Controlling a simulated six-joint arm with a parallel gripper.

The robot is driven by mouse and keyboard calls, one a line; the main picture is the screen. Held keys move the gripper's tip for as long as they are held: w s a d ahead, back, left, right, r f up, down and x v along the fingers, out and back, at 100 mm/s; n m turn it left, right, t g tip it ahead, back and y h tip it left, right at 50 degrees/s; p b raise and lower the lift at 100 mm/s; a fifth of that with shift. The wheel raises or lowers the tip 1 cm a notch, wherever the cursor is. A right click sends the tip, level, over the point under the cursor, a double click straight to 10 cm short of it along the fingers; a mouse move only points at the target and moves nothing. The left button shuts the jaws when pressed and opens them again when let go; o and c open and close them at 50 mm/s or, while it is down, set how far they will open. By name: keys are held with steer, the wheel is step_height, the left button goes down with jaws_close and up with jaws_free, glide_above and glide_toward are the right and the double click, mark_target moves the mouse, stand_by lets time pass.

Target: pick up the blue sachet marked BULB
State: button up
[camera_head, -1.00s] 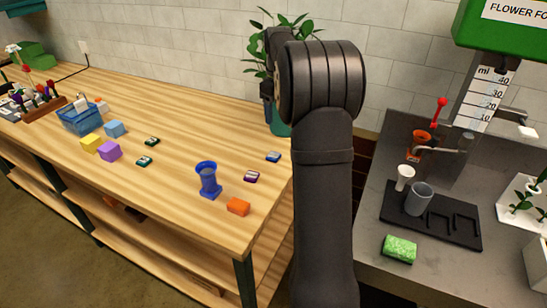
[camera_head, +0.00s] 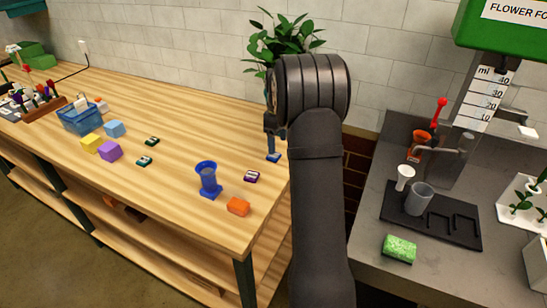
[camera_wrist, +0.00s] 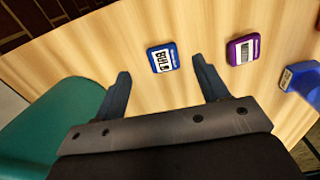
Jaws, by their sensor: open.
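The blue sachet (camera_wrist: 162,57) lies flat on the wooden table in the wrist view, its white label reading BULB. It also shows in the head view (camera_head: 273,158), near the table's right end. My gripper (camera_wrist: 160,75) is open, with one finger to each side of the sachet in the picture and the sachet around the fingertip line. In the head view my gripper (camera_head: 272,145) hangs just above the sachet and partly covers it. I cannot tell the exact height between them. Nothing is held.
A purple sachet (camera_wrist: 243,50) lies right of the blue one. A teal pot (camera_wrist: 50,125) is close by my left finger in the wrist view. The table edge is close.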

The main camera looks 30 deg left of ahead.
mark_target(276, 156)
steer(key=shift+s+a+f, duration=0.1)
steer(key=shift+a+f, duration=0.05)
steer(key=shift+f, duration=2.5)
steer(key=c, duration=1)
